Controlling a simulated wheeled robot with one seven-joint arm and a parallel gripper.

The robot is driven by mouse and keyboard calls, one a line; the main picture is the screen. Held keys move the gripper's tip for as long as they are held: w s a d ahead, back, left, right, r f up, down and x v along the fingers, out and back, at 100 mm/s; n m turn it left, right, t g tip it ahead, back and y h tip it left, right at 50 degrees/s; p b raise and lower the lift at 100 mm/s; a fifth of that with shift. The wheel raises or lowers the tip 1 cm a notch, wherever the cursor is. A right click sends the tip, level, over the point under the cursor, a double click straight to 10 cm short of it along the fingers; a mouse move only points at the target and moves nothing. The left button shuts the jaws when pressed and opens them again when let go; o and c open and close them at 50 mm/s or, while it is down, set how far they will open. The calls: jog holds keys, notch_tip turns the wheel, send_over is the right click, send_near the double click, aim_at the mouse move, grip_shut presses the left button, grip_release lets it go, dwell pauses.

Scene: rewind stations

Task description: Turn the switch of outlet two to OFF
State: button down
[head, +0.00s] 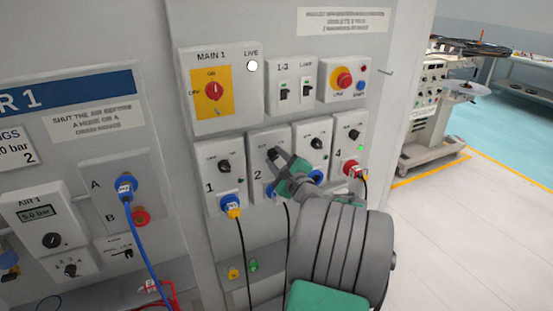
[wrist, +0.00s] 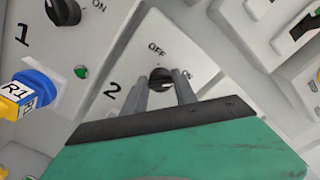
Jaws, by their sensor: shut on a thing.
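Outlet two (head: 257,143) is a pale box marked 2 in the row of outlets on the grey panel. My gripper (wrist: 161,90) is at its face, and in the head view (head: 279,156) it comes in from the lower right. Its two grey fingers stand on either side of the black round switch (wrist: 160,75) and are shut on it. The OFF label (wrist: 157,48) is above the switch and the ON label (wrist: 187,70) is to its right. I cannot tell which label the switch points to. The lower part of outlet two is hidden behind my gripper.
Outlet one (head: 211,160), with a blue and yellow plug, is close on the left. Outlet three (head: 313,130) and outlet four (head: 349,123), which has a red plug, are on the right. The MAIN 1 switch (head: 213,91) is above. Open floor (head: 480,215) lies to the right.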

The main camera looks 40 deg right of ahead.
jog(key=shift+f+n+b, duration=0.15)
jog(key=shift+n+b, duration=0.25)
jog(key=shift+b, duration=0.15)
jog(key=n+b, duration=0.3)
jog(key=shift+f, duration=0.2)
jog(key=n+b, duration=1.4)
jog(key=b, duration=0.4)
jog(key=shift+r, duration=0.1)
jog(key=c, duration=1)
grip_release()
jog(key=shift+s, duration=0.1)
